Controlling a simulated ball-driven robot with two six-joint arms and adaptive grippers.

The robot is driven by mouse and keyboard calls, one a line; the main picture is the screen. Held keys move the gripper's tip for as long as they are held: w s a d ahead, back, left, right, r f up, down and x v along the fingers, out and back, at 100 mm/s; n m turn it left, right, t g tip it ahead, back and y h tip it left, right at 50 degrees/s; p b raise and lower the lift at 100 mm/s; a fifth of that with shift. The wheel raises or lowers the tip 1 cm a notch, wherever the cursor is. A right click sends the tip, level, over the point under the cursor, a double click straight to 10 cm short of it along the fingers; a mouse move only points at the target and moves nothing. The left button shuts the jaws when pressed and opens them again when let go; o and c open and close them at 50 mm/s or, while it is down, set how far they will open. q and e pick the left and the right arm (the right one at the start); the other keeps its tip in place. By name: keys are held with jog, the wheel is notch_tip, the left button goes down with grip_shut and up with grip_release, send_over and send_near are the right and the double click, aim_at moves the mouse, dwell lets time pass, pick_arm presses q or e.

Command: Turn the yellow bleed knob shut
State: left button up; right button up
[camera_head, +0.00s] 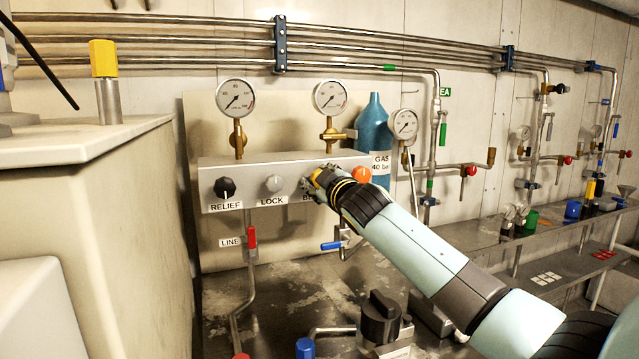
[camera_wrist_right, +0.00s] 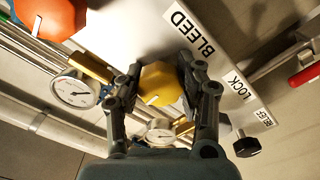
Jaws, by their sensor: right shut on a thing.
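The yellow bleed knob (camera_wrist_right: 160,84) sits on the grey panel (camera_head: 245,170), next to the BLEED label (camera_wrist_right: 193,32) in the right wrist view. It has a white pointer mark. My right gripper (camera_wrist_right: 158,90) has a finger on each side of the knob and is shut on it. In the head view my right gripper (camera_head: 316,184) reaches the panel from the right and covers most of the knob and part of its label. My left gripper does not show in either view.
The black RELIEF knob (camera_head: 224,187) and grey LOCK knob (camera_head: 273,183) are left of the gripper. An orange knob (camera_head: 361,174) is close on its right. Gauges (camera_head: 330,97) stand above the panel. A red-handled LINE valve (camera_head: 252,236) and a blue lever (camera_head: 331,246) hang below.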

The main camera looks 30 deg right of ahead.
jog(key=shift+f, duration=0.15)
jog(key=o, duration=1.2)
jog(key=v, duration=1.2)
